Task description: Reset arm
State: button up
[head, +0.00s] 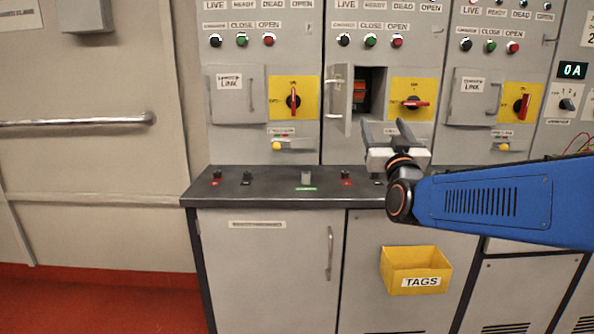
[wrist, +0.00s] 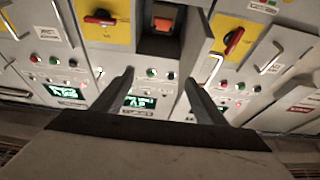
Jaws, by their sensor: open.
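My gripper (head: 386,128) is raised in front of the middle cabinet, above the dark counter (head: 262,187). Its two grey fingers point up and apart, open with nothing between them. They also show spread in the wrist view (wrist: 158,80). Behind and above it, the middle cabinet's small compartment (head: 377,82) is open, its door (head: 339,100) swung out to the left. A red-orange part (head: 360,94) sits inside, also visible in the wrist view (wrist: 164,24). The middle rotary switch (head: 415,103) has its red handle horizontal. The gripper appears apart from the panel.
The left switch (head: 293,98) and right switch (head: 522,106) have upright handles; their link doors look shut. Several terminals and a small grey block (head: 306,179) stand on the counter. A yellow TAGS bin (head: 416,271) hangs below. A rail (head: 80,121) runs along the left wall.

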jog(key=s+d+f+n+g+y, duration=0.1)
jog(key=s+f+g, duration=0.45)
jog(key=f, duration=0.35)
jog(key=s+d+f+g, duration=0.2)
jog(key=s+f+g, duration=0.2)
jog(key=s+f, duration=0.4)
jog(key=s+d+f+g, duration=0.2)
jog(key=s+f+g, duration=0.2)
jog(key=s+f, duration=0.3)
jog(key=s+d+f+m+g+h, duration=0.1)
jog(key=s+f+g, duration=0.3)
jog(key=s+f, duration=0.4)
jog(key=s+d, duration=0.1)
jog(key=s, duration=0.5)
jog(key=shift+s+f, duration=0.2)
jog(key=shift+s, duration=0.15)
jog(key=shift+d, duration=0.1)
